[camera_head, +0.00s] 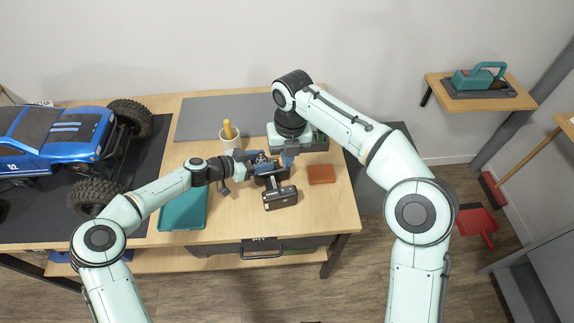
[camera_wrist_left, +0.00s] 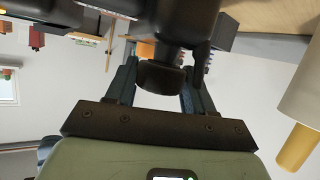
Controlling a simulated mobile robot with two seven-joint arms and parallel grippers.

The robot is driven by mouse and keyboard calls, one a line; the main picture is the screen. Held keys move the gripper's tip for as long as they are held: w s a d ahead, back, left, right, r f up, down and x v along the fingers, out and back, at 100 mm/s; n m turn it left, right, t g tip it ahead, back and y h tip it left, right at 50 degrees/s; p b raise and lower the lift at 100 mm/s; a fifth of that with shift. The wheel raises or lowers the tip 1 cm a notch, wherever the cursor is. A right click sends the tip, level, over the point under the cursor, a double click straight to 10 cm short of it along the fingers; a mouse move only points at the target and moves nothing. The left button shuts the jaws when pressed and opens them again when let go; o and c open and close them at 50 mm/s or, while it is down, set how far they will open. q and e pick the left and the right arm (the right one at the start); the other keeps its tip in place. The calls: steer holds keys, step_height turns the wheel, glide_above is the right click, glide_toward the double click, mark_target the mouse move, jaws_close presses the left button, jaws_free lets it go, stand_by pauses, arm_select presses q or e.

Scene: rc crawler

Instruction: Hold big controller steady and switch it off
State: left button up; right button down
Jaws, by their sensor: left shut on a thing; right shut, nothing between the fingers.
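The big controller (camera_head: 281,198) is black and stands on the wooden table; its upper part lies behind the grippers. My left gripper (camera_head: 258,167) comes in from the left and is shut on the controller. In the left wrist view, the fingers (camera_wrist_left: 161,88) sit either side of a dark rounded part of the controller (camera_wrist_left: 160,76). My right gripper (camera_head: 288,161) is shut and empty, pointing down just above or at the controller's upper part. I cannot tell whether it touches. The switch is not discernible.
A blue crawler truck (camera_head: 55,140) stands on a dark mat at the left. A grey mat (camera_head: 205,118) lies at the back.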

mark_target(284, 191)
steer(key=shift+r, duration=0.2)
steer(key=shift+w+d+r+n+y, duration=0.1)
steer(key=shift+w+d+n+y, duration=0.1)
steer(key=shift+d+n+y, duration=0.25)
steer(key=f, duration=0.4)
steer(key=a+f, duration=0.1)
steer(key=f, duration=0.9)
steer(key=shift+s+a, duration=0.15)
steer(key=shift+a, duration=0.15)
steer(key=shift+a+f+h, duration=0.25)
steer(key=shift+f+h, duration=0.05)
steer(key=shift+h, duration=0.15)
steer(key=shift+d, duration=0.1)
steer(key=shift+d+f, duration=0.1)
